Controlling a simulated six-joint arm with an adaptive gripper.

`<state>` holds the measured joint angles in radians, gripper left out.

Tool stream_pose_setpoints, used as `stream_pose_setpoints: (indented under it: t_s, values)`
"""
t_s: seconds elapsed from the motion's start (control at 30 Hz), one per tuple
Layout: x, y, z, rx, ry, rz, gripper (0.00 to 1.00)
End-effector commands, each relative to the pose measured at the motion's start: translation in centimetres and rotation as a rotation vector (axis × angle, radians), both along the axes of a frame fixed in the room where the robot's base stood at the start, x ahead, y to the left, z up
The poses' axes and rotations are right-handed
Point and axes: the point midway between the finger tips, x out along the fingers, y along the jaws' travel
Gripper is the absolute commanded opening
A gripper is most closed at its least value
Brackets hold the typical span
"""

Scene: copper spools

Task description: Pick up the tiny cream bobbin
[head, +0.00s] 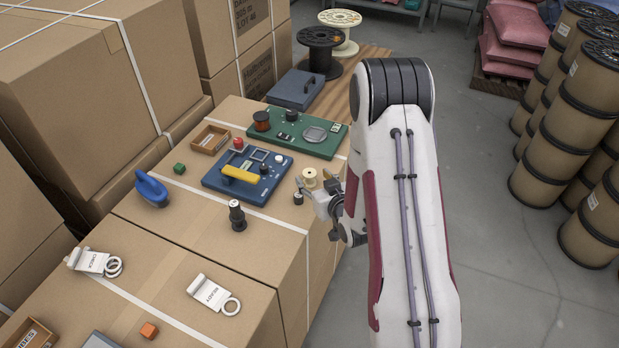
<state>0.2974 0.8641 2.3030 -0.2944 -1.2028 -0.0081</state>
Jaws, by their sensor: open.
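A tiny cream bobbin (309,174) stands near the right edge of the cardboard box top, just right of the blue panel. My gripper (315,183) is open beside the bobbin, on its near side. Its fingertips appear to lie to either side of the bobbin in the picture. I cannot tell whether they touch it or at what height they are. The bobbin's lower part is partly hidden by the gripper.
A blue panel (215,182) with a yellow handle (240,174) lies left of the bobbin. A green panel (322,146) lies behind it. A small dark spool (298,198) stands close to my gripper. A dark knobbed piece (237,215) stands nearer.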

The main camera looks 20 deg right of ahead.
Motion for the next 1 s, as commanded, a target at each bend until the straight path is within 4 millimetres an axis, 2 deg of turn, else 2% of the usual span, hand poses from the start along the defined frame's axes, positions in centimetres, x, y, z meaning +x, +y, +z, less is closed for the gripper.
stream_pose_setpoints:
  t_s: [0.23, 0.63, 1.0]
  values:
    - [0.8, -0.1, -0.5, 0.000, 0.001, 0.000, 0.48]
    - [4.1, -0.2, -2.1, -0.001, 0.000, 0.001, 0.48]
    - [4.6, -0.2, -2.3, 0.000, 0.001, 0.000, 0.48]
